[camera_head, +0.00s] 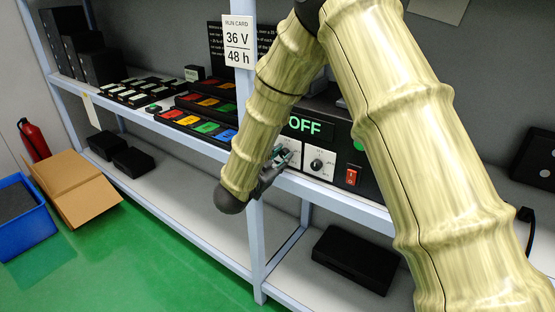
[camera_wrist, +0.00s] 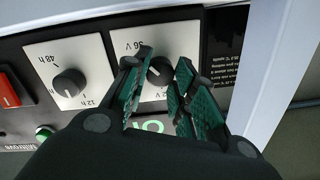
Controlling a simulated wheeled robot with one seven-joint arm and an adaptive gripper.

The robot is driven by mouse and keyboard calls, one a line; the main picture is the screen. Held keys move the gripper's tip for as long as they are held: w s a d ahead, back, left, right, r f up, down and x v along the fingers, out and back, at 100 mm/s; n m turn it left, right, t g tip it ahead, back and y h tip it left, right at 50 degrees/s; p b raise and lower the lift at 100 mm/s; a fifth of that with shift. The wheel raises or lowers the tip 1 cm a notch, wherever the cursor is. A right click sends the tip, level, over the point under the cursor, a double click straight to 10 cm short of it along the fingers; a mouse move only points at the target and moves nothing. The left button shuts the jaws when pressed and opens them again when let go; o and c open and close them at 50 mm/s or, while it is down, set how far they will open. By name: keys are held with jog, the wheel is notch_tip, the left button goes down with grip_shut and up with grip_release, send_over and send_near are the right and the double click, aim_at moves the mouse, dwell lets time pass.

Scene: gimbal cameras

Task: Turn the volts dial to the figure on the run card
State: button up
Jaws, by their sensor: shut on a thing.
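The run card (camera_head: 238,43) hangs on the shelf post and reads 36 V and 48 h. The charger (camera_head: 340,130) stands on the shelf; its display (camera_head: 304,125) reads OFF in green. In the wrist view, the volts dial (camera_wrist: 158,72) is a black knob on a white plate, with a 36 V mark at its upper left. My gripper (camera_wrist: 165,66) is shut on this knob, its green pads on either side; it also shows in the head view (camera_head: 277,160). The fingers hide part of the scale, and I cannot tell the pointer's setting.
The hours dial (camera_wrist: 68,83) sits beside the volts plate, with 48 h and 12 h marks. A red switch (camera_head: 351,176) is farther right. Coloured battery trays (camera_head: 200,118) line the shelf at left. The shelf post (camera_head: 254,225) is close to my gripper.

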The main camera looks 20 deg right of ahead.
jog(key=shift+d+r, duration=0.15)
jog(key=o, duration=1.1)
jog(key=shift+d, duration=0.1)
jog(key=shift+c, duration=0.2)
jog(key=shift+a, duration=0.2)
jog(key=v, duration=1.2)
